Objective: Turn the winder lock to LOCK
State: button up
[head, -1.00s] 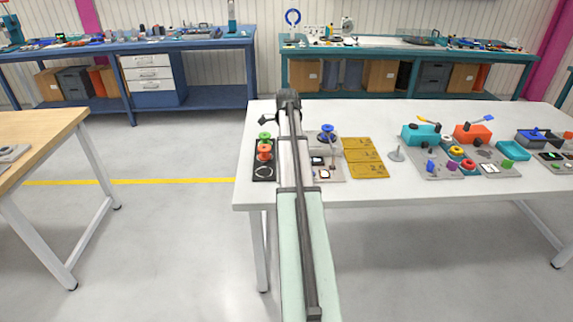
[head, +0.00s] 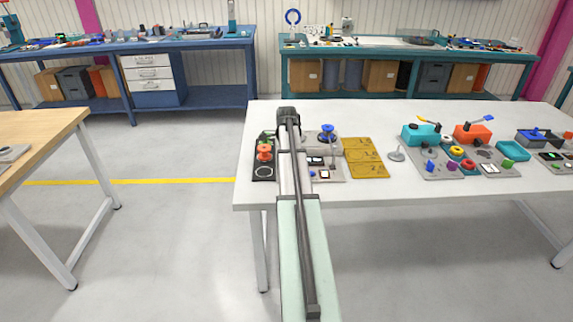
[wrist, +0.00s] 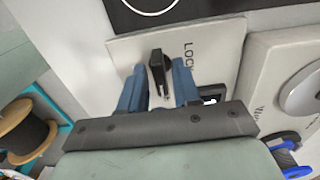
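The winder lock's black knob (wrist: 157,66) stands on a pale plate (wrist: 218,42) in the wrist view. The printed word LOCK runs along the plate to the right of the knob. My gripper (wrist: 159,70) has its two blue fingers on either side of the knob, one left and one right. Narrow gaps seem to show between the fingers and the knob, so it looks open around it. In the head view my gripper's end (head: 288,114) is over the white table's left part, and my arm hides the fingertips and the knob.
A black panel (head: 263,172) with a white ring and an orange reel (head: 264,152) are to the left. Teal and orange boxes stand further right on the white table (head: 440,195).

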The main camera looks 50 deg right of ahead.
grip_shut()
jog(key=n, duration=0.9)
jog(key=shift+n, duration=1.5)
jog(key=shift+n, duration=0.8)
jog(key=n, duration=0.4)
jog(key=shift+n, duration=0.4)
